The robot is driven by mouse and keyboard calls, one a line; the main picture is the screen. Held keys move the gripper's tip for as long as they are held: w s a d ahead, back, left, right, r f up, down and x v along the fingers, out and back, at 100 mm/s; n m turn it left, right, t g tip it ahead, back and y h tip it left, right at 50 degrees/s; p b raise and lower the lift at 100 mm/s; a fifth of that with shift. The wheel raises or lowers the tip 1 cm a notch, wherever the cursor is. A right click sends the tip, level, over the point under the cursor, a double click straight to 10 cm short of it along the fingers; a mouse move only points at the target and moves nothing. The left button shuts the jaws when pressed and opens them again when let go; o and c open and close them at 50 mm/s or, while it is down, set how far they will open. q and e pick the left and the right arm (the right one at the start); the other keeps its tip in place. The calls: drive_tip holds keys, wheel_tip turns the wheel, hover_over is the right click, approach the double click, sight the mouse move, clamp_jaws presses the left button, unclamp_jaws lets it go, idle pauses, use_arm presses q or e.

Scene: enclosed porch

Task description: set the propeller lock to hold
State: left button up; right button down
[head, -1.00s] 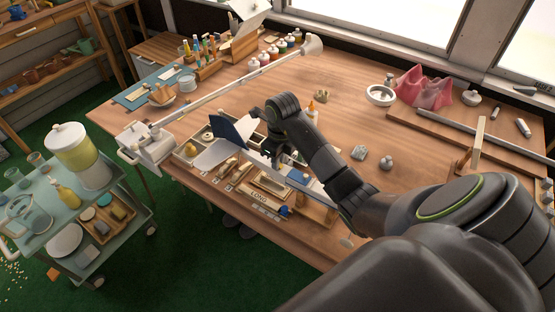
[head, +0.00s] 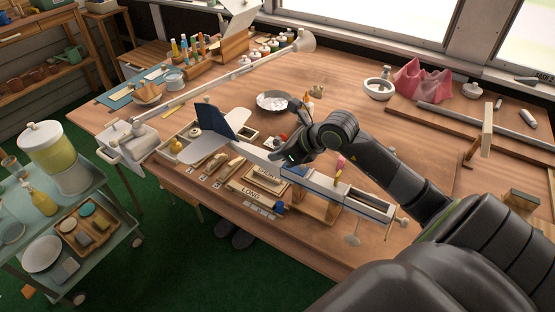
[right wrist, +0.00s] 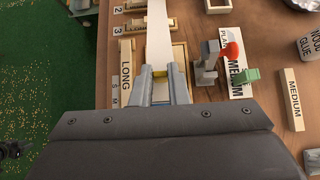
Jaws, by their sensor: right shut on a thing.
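A model plane with a white body (head: 262,158) and a dark blue fin (head: 213,119) lies over the workbench's front part. My right gripper (head: 283,160) is at the plane's body, tilted down. In the right wrist view its fingers (right wrist: 162,76) close around the end of a long white strip (right wrist: 158,38), which looks like the plane's body; a yellowish bit shows between them. A grey upright part with a red knob (right wrist: 232,50) stands to the right of the fingers. I cannot tell which part is the propeller lock, nor its setting. My left gripper is out of view.
A wooden tray marked LONG (head: 250,193) and small parts lie in front of the plane. A white dish (head: 272,101) sits behind the gripper. A trolley (head: 95,262) stands at the left.

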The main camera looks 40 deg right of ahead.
drive_tip(key=shift+s+f+t+y+b, duration=0.1)
drive_tip(key=shift+s+t+y+b, duration=0.1)
drive_tip(key=shift+t+y+b, duration=0.15)
idle(0.3)
drive_tip(key=c, duration=1.4)
unclamp_jaws()
drive_tip(key=shift+d, duration=0.1)
drive_tip(key=shift+s+d+r, duration=0.25)
drive_tip(key=shift+s+r, duration=0.2)
drive_tip(key=shift+r, duration=0.05)
drive_tip(key=p+v, duration=0.1)
drive_tip(key=v, duration=0.6)
drive_tip(key=shift+s+a, duration=0.1)
drive_tip(key=p+v, duration=0.9)
drive_tip(key=p, duration=0.2)
drive_tip(key=shift+a, duration=0.15)
